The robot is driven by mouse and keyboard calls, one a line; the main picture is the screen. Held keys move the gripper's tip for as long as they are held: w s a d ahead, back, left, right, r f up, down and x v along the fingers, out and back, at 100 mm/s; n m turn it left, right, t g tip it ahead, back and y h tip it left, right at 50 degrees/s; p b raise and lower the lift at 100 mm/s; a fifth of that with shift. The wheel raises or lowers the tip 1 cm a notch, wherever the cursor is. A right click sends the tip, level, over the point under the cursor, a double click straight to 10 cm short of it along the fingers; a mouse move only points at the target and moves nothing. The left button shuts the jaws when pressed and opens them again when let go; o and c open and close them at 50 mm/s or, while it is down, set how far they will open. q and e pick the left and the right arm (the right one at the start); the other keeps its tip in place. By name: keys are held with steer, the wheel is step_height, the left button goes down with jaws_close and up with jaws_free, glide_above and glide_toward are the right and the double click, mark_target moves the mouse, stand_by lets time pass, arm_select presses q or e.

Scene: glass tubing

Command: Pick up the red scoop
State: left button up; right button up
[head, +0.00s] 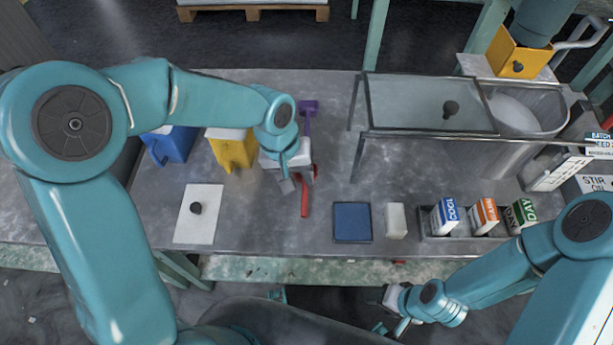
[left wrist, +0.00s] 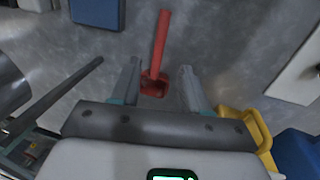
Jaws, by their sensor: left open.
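The red scoop (head: 304,203) lies on the grey metal table, its handle pointing toward the table's near edge in the head view. My left gripper (head: 297,182) is over its bowl end and hides most of it. In the left wrist view the red scoop (left wrist: 161,42) shows its handle and square bowl, with the bowl between the open fingers of my left gripper (left wrist: 160,88). I see no finger closed on it. My right gripper (head: 392,325) is small at the table's near side, below the edge in the picture; its jaw state is unclear.
A purple scoop (head: 308,108) lies behind my left gripper. Yellow (head: 233,150) and blue (head: 170,145) containers stand left. A white plate with a black knob (head: 198,228), a blue pad (head: 352,222), a white block (head: 396,220) and several small cartons line the near side. A glass-topped bin (head: 425,90) stands right.

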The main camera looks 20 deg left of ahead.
mark_target(304, 192)
arm_select(q)
steer(key=f, duration=0.2)
steer(key=d+f, duration=0.1)
steer(key=f, duration=0.1)
steer(key=f+b, duration=0.1)
steer(key=f, duration=0.1)
steer(key=shift+w+d, duration=0.15)
steer(key=shift+w, duration=0.25)
jaws_close()
